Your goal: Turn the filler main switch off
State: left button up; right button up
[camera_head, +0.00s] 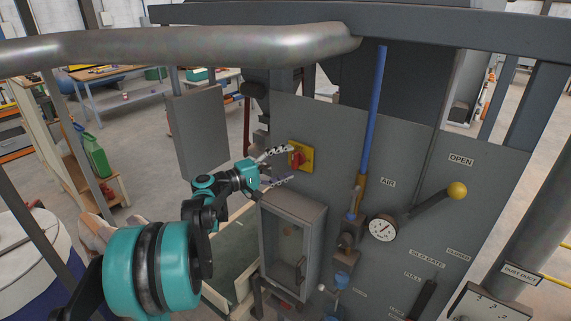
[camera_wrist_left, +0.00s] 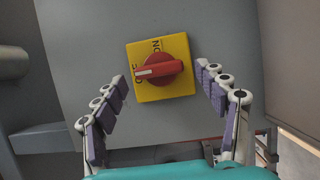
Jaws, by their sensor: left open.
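The filler main switch is a red rotary knob (camera_head: 297,158) on a yellow square plate (camera_head: 307,152), mounted on the grey panel (camera_head: 335,130). In the left wrist view the red knob (camera_wrist_left: 160,69) has its handle lying roughly crosswise in the picture, with a pale mark at its left end. The letters ON show on the upper part of the yellow plate (camera_wrist_left: 179,92); a second label at its left is partly covered. My left gripper (camera_head: 284,166) is open in front of the switch, and its fingers (camera_wrist_left: 165,85) stand on both sides of the plate, apart from the knob. My right gripper is not seen.
A grey box with a clear door (camera_head: 292,240) sits just below the switch. A blue pipe (camera_head: 376,110), a gauge (camera_head: 382,228) and a yellow-knobbed lever (camera_head: 457,190) are to the right. A thick metal rail (camera_head: 180,47) crosses above my left arm.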

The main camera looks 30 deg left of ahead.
pick_arm(q)
jog(key=v, duration=1.2)
jog(key=shift+d+f, duration=0.1)
jog(key=s+d+f+m+g+y+b, duration=0.1)
jog(key=d+f+m+g+b, duration=0.15)
jog(key=d+f, duration=0.6)
jog(key=s+d+f+m+g+b, duration=0.15)
jog(key=d+f+g+b, duration=0.35)
jog(key=d, duration=0.7)
jog(key=s+d+f+m+y+b, duration=0.3)
jog(key=s+f+m, duration=0.1)
jog(key=s+f, duration=0.3)
jog(key=s+d+f+m+g+y+b, duration=0.1)
jog(key=s+d+f+m+y+b, duration=0.3)
jog(key=s+f, duration=0.3)
notch_tip(320, 180, down, 5)
jog(key=shift+s+d+r+m, duration=0.1)
jog(key=shift+s+d+m, duration=0.2)
jog(key=shift+d+m, duration=0.1)
